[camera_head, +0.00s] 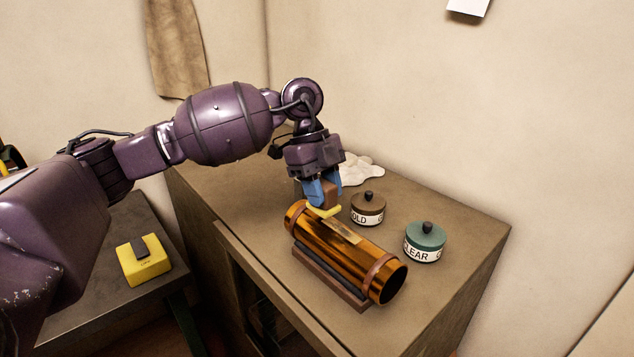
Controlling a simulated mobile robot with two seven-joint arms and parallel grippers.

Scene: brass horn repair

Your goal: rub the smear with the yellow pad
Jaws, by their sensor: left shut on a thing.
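My left gripper (322,192), with blue fingers, is shut on the brown grip of the yellow pad (325,211). The pad is at the far left end of the brass tube (330,247), on or just above its top; I cannot tell if it touches. A paler rectangular patch (343,232) shows on top of the tube beside the pad; whether it is the smear is unclear. The tube lies in a brown cradle (325,279) with straps around its ends. My right gripper is out of view.
A brown-lidded tin (368,208) and a teal tin (425,243) labelled CLEAR stand right of the tube. A white crumpled cloth (361,170) lies behind. The bench's (470,237) right end is clear.

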